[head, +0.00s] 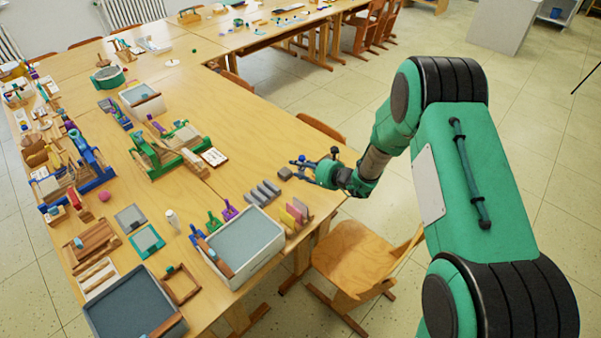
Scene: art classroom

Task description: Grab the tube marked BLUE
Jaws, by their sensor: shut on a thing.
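My gripper (302,163) is above the right edge of the long wooden table. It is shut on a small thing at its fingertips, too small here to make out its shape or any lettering. Bluish parts show at the fingertips, but I cannot separate finger from held thing. No tube with a readable BLUE mark shows in this view. Several grey blocks (263,192) lie in a row on the table left of and below my gripper, and a separate grey block (285,173) lies close to it.
A wooden chair (354,258) stands at the table's right side, below my arm. A white tray (270,250), coloured upright pieces (297,212), a green wooden frame (165,150) and a blue one (88,165) crowd the table (240,130). Open floor lies to the right.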

